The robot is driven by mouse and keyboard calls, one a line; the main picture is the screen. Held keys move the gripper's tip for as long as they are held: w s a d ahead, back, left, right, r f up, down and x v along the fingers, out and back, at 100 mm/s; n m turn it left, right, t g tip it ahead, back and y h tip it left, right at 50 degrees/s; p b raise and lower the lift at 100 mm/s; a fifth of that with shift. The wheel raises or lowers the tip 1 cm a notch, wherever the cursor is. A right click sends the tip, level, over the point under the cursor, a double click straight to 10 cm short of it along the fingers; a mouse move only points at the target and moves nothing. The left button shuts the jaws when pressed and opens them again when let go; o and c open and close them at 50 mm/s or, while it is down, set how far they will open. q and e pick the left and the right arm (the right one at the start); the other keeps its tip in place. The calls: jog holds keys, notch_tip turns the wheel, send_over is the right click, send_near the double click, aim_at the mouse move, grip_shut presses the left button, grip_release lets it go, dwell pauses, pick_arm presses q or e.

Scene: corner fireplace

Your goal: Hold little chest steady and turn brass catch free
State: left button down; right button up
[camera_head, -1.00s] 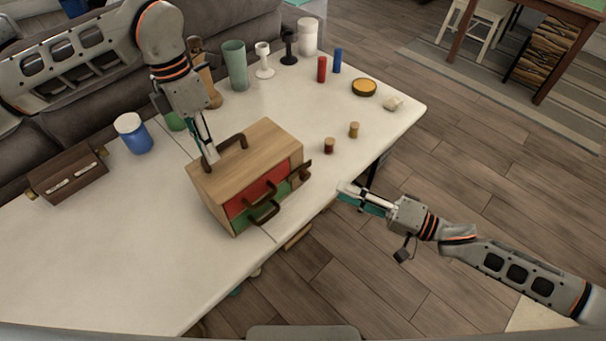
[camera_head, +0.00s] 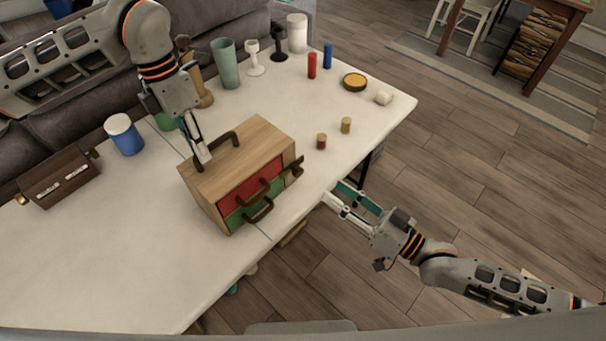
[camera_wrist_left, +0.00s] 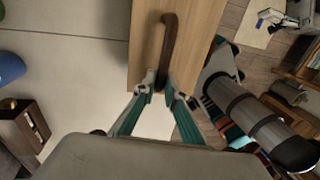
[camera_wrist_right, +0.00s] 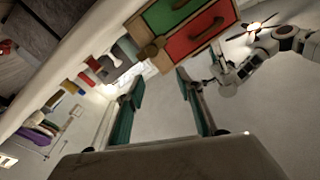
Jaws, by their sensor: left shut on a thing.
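The little wooden chest (camera_head: 252,147) stands near the table's front edge, with a red drawer (camera_head: 233,201) above a green drawer (camera_head: 237,220). My left gripper (camera_head: 204,156) is shut on the brown handle (camera_head: 229,139) on top of the chest; the left wrist view also shows this handle (camera_wrist_left: 169,42) between the fingers. A brownish catch (camera_head: 294,171) sits at the chest's right front edge; it seems to show in the right wrist view (camera_wrist_right: 149,51). My right gripper (camera_head: 348,197) is open and empty, right of the chest and apart from it, beyond the table edge.
Two small cork-like pieces (camera_head: 346,125) stand right of the chest. A blue jar (camera_head: 124,136) and a dark brown box (camera_head: 60,177) are at left. The front-left tabletop (camera_head: 120,255) is clear.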

aim_at(300, 173)
jog(key=f+n+h, duration=0.1)
jog(key=s+n+h, duration=0.1)
jog(key=n, duration=0.1)
jog(key=shift+s+a+f+n+t, duration=0.1)
jog(key=shift+s+f+n+t, duration=0.1)
jog(key=shift+f+n+t, duration=0.15)
jog(key=x, duration=1.2)
jog(key=shift+s, duration=0.1)
grip_shut()
